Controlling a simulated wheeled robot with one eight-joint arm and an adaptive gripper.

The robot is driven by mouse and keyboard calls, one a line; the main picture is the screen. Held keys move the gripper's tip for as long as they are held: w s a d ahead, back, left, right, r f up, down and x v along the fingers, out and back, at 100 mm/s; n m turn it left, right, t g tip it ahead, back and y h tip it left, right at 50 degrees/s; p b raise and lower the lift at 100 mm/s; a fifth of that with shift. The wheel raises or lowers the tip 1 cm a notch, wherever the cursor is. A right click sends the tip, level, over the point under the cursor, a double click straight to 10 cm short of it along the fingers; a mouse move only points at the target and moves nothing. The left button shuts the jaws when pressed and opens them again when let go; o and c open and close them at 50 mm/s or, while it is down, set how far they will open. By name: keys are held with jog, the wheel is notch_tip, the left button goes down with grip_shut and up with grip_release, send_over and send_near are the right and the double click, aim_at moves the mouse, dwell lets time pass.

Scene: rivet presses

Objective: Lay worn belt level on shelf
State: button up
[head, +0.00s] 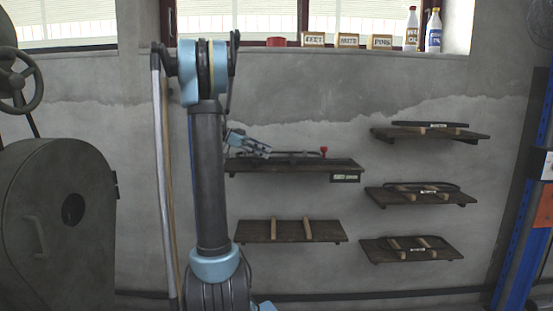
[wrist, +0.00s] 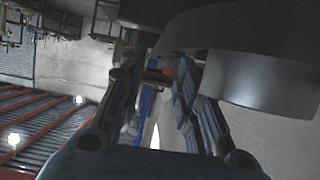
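My gripper (head: 262,150) is in front of the left part of the upper middle shelf (head: 290,168). In the wrist view, the fingers of my gripper (wrist: 155,80) stand apart. A small dark bar shows between their tips; I cannot tell what it is. A dark belt (head: 295,154) lies low along that shelf, with a red knob (head: 323,150) near its right end. Three more belts lie on the right-hand shelves: the top belt (head: 430,124), the middle belt (head: 423,190) and the bottom belt (head: 408,246). I cannot tell which belt is the worn one.
The lower middle shelf (head: 255,232) bears two wooden strips and no belt. A window ledge above holds labelled boxes (head: 347,40) and bottles (head: 412,30). A large dark machine (head: 55,220) stands at left and a blue rack (head: 520,220) at right.

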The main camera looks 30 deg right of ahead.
jog(key=x, duration=0.4)
jog(key=shift+s+f, duration=0.2)
jog(key=shift+s, duration=0.05)
grip_shut()
